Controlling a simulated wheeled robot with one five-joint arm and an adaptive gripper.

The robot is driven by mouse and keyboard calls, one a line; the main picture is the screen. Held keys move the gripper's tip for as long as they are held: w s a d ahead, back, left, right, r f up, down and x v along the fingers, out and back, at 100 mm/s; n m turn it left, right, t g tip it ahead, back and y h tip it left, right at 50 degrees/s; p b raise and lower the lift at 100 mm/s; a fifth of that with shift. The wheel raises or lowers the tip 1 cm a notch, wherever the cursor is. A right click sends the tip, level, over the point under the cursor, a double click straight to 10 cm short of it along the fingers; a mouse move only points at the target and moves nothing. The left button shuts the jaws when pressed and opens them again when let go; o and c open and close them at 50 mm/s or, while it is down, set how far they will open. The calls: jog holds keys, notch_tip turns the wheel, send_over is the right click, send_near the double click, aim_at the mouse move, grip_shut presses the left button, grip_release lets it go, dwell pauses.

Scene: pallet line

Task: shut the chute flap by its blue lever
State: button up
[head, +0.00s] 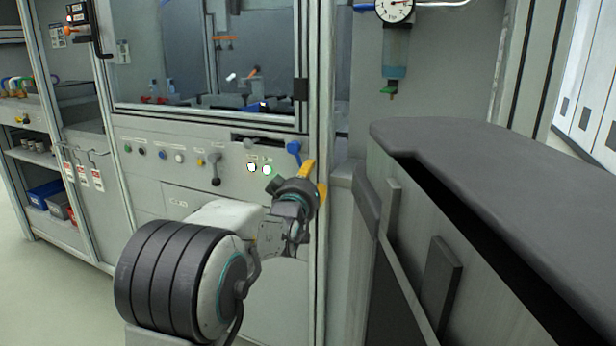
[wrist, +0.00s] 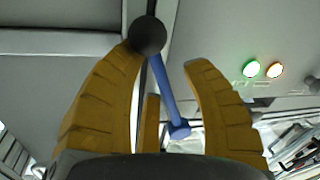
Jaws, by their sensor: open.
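The blue lever (head: 294,148) is on the grey machine front, right of the indicator lights and beside the corner post. In the wrist view the lever's blue rod (wrist: 168,92) runs between my yellow fingers, with a black ball knob (wrist: 147,35) at its end. The knob overlaps the left fingertip; I cannot tell whether they touch. My gripper (head: 313,173) is open at the lever, and its spread fingers also show in the wrist view (wrist: 165,57). A dark slot (head: 257,140) lies left of the lever; I cannot make out the flap for certain.
Two lit indicators (head: 259,169) and a black-handled lever (head: 215,170) are left of my gripper. A metal corner post (head: 320,110) stands close at its right. A large dark-topped grey unit (head: 480,190) fills the right side. Open floor (head: 50,290) lies at left.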

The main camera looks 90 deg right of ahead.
jog(key=shift+o, duration=0.4)
grip_shut()
